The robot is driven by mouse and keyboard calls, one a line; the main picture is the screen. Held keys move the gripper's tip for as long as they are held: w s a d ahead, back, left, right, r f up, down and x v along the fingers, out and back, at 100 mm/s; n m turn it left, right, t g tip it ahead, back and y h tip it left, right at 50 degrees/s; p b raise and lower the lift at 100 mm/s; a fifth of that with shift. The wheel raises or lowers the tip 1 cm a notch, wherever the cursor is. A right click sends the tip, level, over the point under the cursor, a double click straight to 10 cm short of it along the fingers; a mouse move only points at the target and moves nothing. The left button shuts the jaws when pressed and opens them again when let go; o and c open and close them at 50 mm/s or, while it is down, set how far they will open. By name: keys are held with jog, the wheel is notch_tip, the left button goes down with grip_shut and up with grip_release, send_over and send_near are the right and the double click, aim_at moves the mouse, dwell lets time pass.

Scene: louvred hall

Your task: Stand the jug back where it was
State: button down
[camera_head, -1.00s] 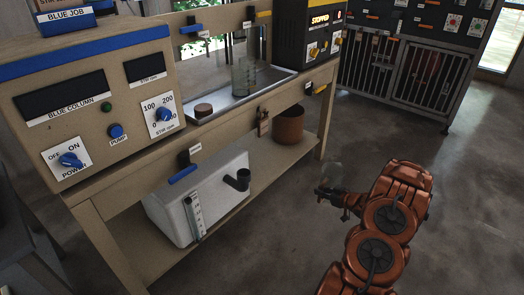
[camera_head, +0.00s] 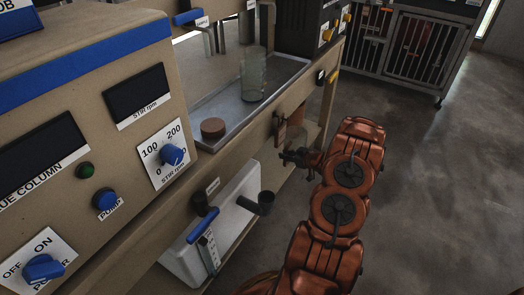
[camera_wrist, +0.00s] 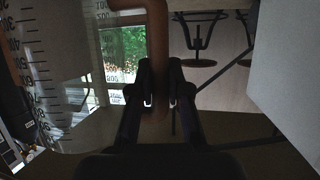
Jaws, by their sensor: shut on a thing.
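The jug (camera_wrist: 55,80) is clear, with dark scale marks and numbers, on the left of the wrist view. Its brown upright handle (camera_wrist: 157,55) runs between my fingers. My gripper (camera_wrist: 160,102) is shut on that handle. In the head view my gripper (camera_head: 290,157) is beside the front of the bench, below the height of the tray. The clear jug can hardly be made out there against the bench and the brown things behind it.
A metal tray (camera_head: 207,107) on the bench holds a clear cylinder (camera_head: 253,78) and a brown puck (camera_head: 213,128). A control panel (camera_head: 130,60) stands left of it. A white tank (camera_head: 240,199) with a dark spout (camera_head: 262,203) sits below. Open floor (camera_head: 430,190) lies to the right.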

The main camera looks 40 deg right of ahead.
jog(key=a+b+x, duration=0.1)
jog(key=b+x, duration=0.4)
jog(key=x, duration=0.9)
jog(key=shift+w+r+b, duration=0.15)
jog(key=shift+r+b, duration=0.05)
jog(key=shift+b, duration=0.15)
jog(key=shift+f, duration=0.1)
jog(key=c, duration=1.1)
grip_release()
jog(key=shift+c, duration=0.2)
